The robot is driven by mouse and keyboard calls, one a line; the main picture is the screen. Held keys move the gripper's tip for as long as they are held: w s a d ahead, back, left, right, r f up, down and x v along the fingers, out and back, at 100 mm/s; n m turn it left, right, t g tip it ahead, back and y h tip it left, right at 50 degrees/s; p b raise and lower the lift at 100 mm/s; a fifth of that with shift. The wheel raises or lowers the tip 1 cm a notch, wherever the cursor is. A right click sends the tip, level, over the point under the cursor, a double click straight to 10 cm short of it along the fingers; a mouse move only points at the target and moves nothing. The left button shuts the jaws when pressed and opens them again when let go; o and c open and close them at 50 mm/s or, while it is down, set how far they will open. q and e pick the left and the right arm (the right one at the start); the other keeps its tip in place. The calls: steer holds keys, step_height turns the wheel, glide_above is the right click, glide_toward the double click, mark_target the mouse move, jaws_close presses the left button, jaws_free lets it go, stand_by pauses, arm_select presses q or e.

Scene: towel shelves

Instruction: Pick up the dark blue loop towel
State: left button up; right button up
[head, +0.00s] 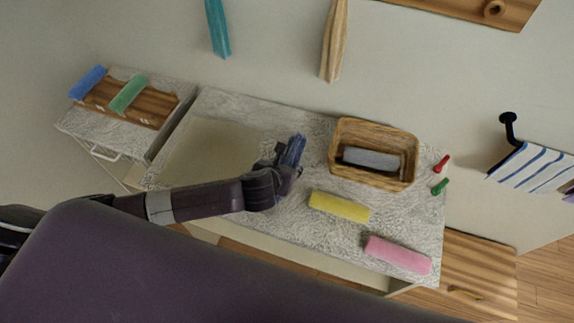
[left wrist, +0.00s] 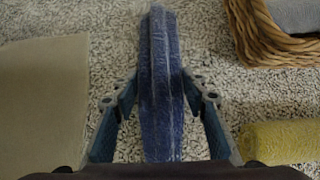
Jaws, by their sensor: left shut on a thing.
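The dark blue loop towel (head: 293,150) is a narrow folded bundle over the patterned countertop, left of the wicker basket. In the left wrist view the towel (left wrist: 160,90) runs lengthwise between the two fingers of my left gripper (left wrist: 160,110). My left gripper (head: 284,160) is shut on the towel. Part of the towel is hidden by the gripper in the head view. I cannot tell whether the towel touches the counter. My right gripper is in neither view.
A wicker basket (head: 332,150) with a grey towel (head: 371,158) stands right of the gripper. A yellow towel (head: 339,206) and a pink towel (head: 398,255) lie nearer the front edge. A flat beige area (head: 205,152) on the left is clear.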

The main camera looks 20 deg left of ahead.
mark_target(287, 164)
arm_select(q)
step_height(287, 164, up, 20)
steer(key=b, duration=0.1)
steer(key=shift+b, duration=0.3)
steer(key=shift+r, duration=0.1)
stand_by(0.6)
